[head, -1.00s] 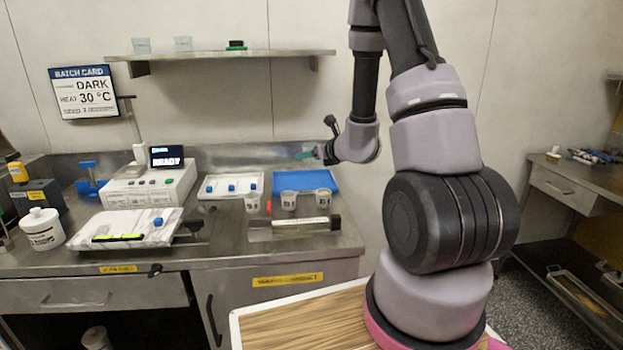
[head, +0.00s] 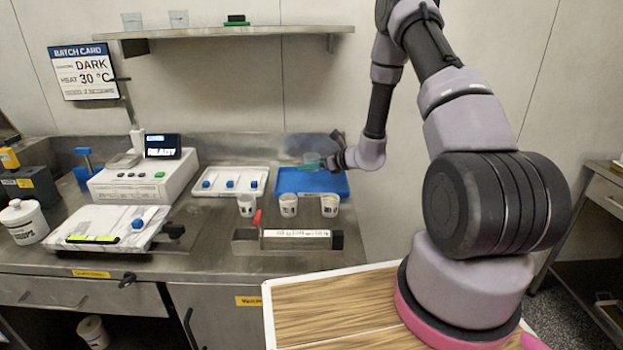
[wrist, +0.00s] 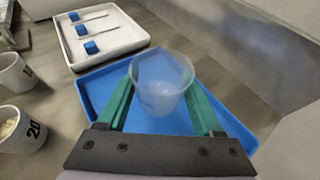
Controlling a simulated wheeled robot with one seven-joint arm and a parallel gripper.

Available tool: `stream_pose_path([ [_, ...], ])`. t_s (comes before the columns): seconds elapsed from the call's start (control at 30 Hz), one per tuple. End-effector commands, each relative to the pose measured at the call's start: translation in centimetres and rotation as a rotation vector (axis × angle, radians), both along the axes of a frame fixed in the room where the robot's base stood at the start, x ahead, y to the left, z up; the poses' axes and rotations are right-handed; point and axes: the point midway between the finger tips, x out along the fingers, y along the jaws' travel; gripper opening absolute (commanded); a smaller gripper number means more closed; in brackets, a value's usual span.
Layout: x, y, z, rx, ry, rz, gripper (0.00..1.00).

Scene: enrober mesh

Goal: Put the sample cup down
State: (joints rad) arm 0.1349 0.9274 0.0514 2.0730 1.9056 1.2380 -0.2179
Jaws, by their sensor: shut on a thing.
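The sample cup (wrist: 162,82) is a clear, translucent cup. It sits upright between the green fingers of my gripper (wrist: 160,100) in the wrist view, and the fingers are shut on it. In the head view my gripper (head: 318,163) is over the blue tray (head: 312,181), and the cup is hard to make out there. The blue tray also lies behind and below the cup in the wrist view (wrist: 93,92). I cannot tell whether the cup touches the tray.
A white tray (head: 205,188) with several blue-ended tools is left of the blue tray. Several numbered white cups (head: 289,205) stand in front. The white machine (head: 145,182) is further left, and a shelf (head: 225,32) hangs above. The blue tray looks otherwise empty.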

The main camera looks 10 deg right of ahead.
Motion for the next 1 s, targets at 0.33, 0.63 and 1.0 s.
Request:
stream_pose_path([
  [0.33,0.0,0.0,-3.9,0.001,0.003,-0.001,0.1],
  [0.63,0.0,0.0,-4.8,-0.001,-0.001,-0.001,0.1],
  [1.0,0.0,0.0,-5.0,-0.001,-0.001,-0.001,0.98],
])
